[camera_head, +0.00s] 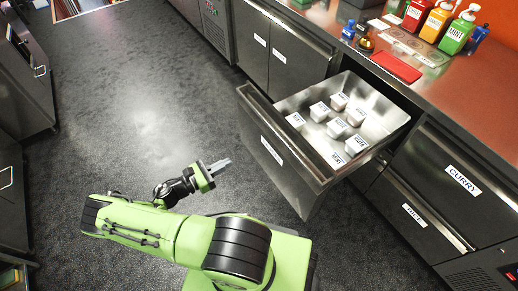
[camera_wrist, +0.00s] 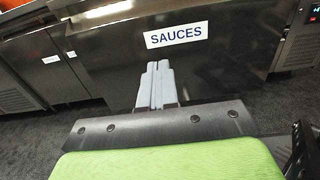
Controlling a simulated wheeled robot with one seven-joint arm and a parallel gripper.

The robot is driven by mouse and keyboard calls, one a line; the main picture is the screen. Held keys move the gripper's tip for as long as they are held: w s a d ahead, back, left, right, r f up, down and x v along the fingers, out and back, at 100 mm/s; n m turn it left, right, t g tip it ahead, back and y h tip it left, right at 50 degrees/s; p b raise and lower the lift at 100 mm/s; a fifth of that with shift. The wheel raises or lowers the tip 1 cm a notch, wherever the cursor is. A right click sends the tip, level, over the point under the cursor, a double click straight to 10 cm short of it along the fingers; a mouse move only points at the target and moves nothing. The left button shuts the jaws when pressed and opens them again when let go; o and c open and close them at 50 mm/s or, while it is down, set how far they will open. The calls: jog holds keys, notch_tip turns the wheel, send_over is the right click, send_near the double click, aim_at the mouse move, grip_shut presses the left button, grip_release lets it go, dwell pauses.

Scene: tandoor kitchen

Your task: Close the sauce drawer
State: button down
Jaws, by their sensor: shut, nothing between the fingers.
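The sauce drawer (camera_head: 275,150) is pulled well out from the counter, at the right of the head view. Its dark front faces left and carries a white label. In the wrist view the front (camera_wrist: 220,70) fills the upper middle, with the label SAUCES (camera_wrist: 176,35). Several small white labelled tubs (camera_head: 338,127) stand inside the drawer. My gripper (camera_head: 226,162) is shut and empty, left of the drawer front and pointing toward it. Its fingers also show in the wrist view (camera_wrist: 156,86), below the label. A gap shows in the head view; I cannot tell its exact size.
The red countertop (camera_head: 480,85) holds sauce bottles (camera_head: 437,22) and a red board (camera_head: 396,67). A shut CURRY drawer (camera_head: 450,185) and a RICE drawer (camera_head: 412,217) lie right of the open drawer. The dark floor (camera_head: 140,110) at left is clear.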

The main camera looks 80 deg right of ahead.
aim_at(267, 142)
jog(key=b+x, duration=0.1)
jog(key=x, duration=1.3)
jog(key=shift+a, duration=0.1)
jog(key=shift+s, duration=0.1)
